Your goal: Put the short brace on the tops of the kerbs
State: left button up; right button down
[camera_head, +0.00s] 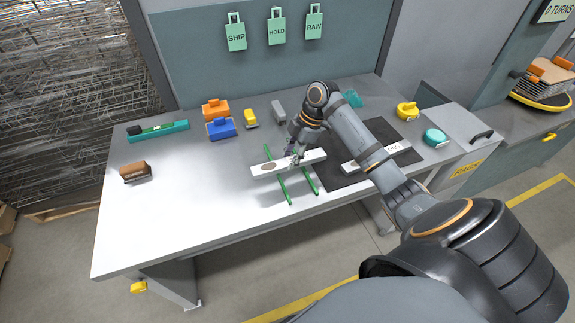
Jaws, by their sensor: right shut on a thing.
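Two thin green kerbs (284,188) (311,184) lie side by side on the grey table, left of a dark mat. A pale bar with a dark oval mark, seemingly the short brace (315,157), lies across above both kerbs. My right gripper (296,159) is shut on the bar near its middle, reaching in from the right. I cannot tell whether the bar touches the kerb tops or hovers just over them. A second pale bar (392,150) with dark lettering lies on the mat, partly hidden by my right arm. My left gripper is out of view.
Orange (215,108) and blue (221,128) blocks, a small yellow block (250,118) and a grey block (279,112) stand behind. The table's front left is clear.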

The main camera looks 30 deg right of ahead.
aim_at(287, 165)
jog(key=shift+w+a+f, duration=0.3)
jog(key=shift+w+f, duration=0.3)
jog(key=shift+f, duration=0.2)
notch_tip(287, 165, down, 3)
jog(key=shift+r+p, duration=0.2)
jog(key=shift+p, duration=0.2)
jog(key=shift+f, duration=0.25)
jog(key=shift+f, duration=0.1)
jog(key=c, duration=0.8)
grip_release()
jog(key=shift+c, duration=0.2)
jog(key=b+v, duration=0.1)
jog(key=v, duration=1.1)
